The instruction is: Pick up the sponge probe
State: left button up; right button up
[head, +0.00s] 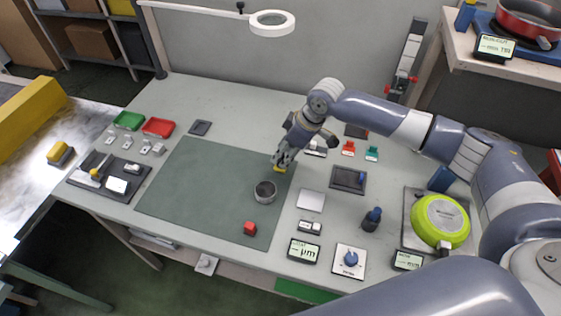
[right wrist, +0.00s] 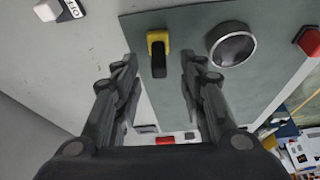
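A small yellow-and-black piece, which looks like the sponge probe (right wrist: 157,43), lies on the green mat (head: 190,180). In the head view only its yellow part (head: 279,169) shows, near the mat's far right edge, partly hidden by my right gripper (head: 284,158). In the right wrist view my right gripper (right wrist: 159,72) is open, with one finger on each side of the piece in the picture and gaps on both sides. The black end points back between the fingers. I cannot tell how far the fingertips are above the mat. My left gripper is not in view.
A grey round cup (head: 265,191) and a red block (head: 250,228) stand on the mat. The mat's left half is clear.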

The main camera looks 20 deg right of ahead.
jog(key=x, duration=0.3)
jog(key=shift+f+p, duration=0.1)
jog(key=shift+p, duration=0.2)
jog(key=shift+w+a+f, duration=0.1)
jog(key=shift+f, duration=0.05)
grip_shut()
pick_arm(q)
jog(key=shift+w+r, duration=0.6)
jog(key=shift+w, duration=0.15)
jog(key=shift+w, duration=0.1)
